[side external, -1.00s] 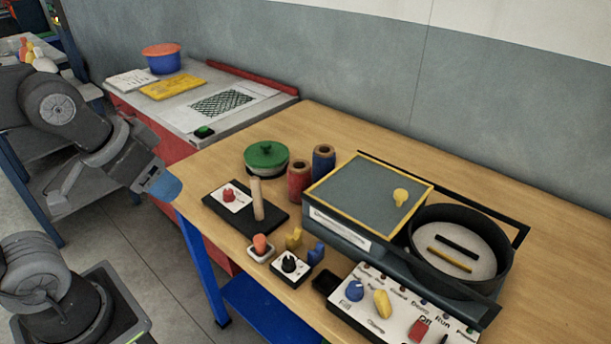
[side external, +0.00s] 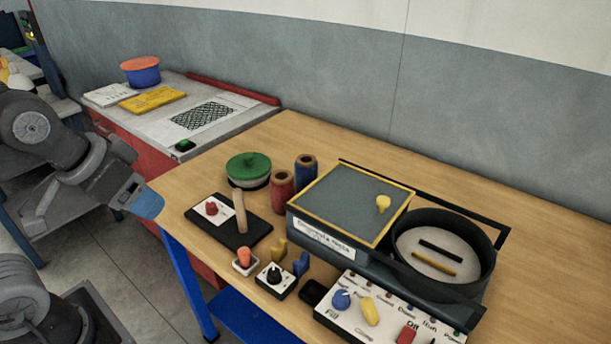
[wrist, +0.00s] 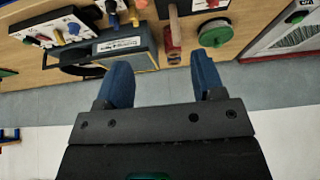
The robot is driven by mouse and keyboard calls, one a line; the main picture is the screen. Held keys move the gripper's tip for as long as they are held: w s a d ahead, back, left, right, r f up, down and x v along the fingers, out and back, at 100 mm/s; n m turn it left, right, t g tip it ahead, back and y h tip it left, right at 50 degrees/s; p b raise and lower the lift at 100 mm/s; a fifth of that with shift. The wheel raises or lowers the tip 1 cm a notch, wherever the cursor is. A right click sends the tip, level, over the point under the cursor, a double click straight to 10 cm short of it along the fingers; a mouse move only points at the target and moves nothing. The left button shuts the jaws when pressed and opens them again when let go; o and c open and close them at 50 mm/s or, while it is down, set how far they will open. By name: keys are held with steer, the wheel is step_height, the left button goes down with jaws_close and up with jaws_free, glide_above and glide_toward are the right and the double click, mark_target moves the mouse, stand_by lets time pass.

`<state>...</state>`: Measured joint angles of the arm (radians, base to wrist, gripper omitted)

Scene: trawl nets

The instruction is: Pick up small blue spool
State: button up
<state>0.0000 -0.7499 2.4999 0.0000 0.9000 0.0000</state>
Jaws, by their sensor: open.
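The small blue spool (side external: 306,172), dark blue with a brown top, stands upright on the wooden table in the side view. It is just behind a red spool (side external: 282,192) and left of the grey box. My gripper (side external: 148,205) is off the table's left edge, well apart from the spools; only one blue finger shows clearly there. In the wrist view my gripper (wrist: 162,65) has its two blue fingers apart with nothing held. The red spool shows beyond the fingers in the wrist view (wrist: 172,36); I cannot make out the blue spool clearly there.
A green-lidded pot (side external: 248,170) stands left of the spools. A wooden peg (side external: 240,212) rises from a black base (side external: 218,232) in front. The grey box (side external: 345,205) and a round black pan (side external: 488,262) crowd the right. The table's back left is clear.

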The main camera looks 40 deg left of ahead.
steer(key=o, duration=0.5)
steer(key=w+r+n, duration=0.1)
steer(key=w+r, duration=0.3)
steer(key=w, duration=0.7)
steer(key=n+g+y, duration=0.1)
steer(key=n+y, duration=0.1)
steer(key=n, duration=0.1)
glide_above(306, 167)
steer(key=s, duration=0.3)
step_height(306, 167, down, 9)
steer(key=x, duration=0.8)
steer(key=shift+s+d+f, duration=0.15)
steer(key=shift+f, duration=0.05)
steer(key=shift+x, duration=3.1)
